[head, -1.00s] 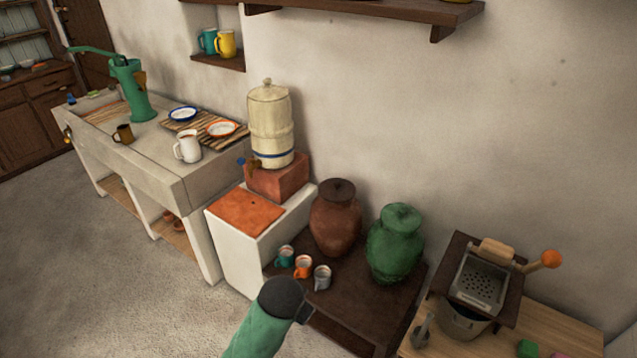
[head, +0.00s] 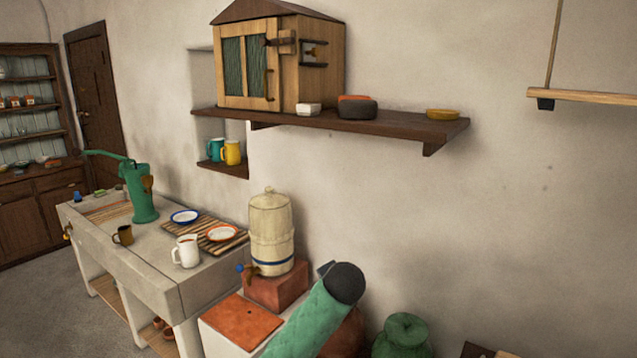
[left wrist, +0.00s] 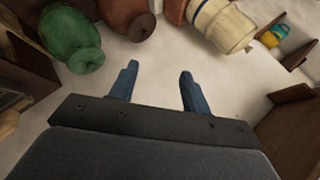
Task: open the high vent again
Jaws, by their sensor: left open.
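My green arm (head: 310,318) reaches up from the bottom of the head view, below the shelf and well apart from the vent. In the left wrist view my left gripper (left wrist: 159,73) is open and empty, its two blue fingers spread. My right gripper is not in view.
A green jar (head: 403,337) stands lower right. A hanging wooden bar (head: 585,96) is at right.

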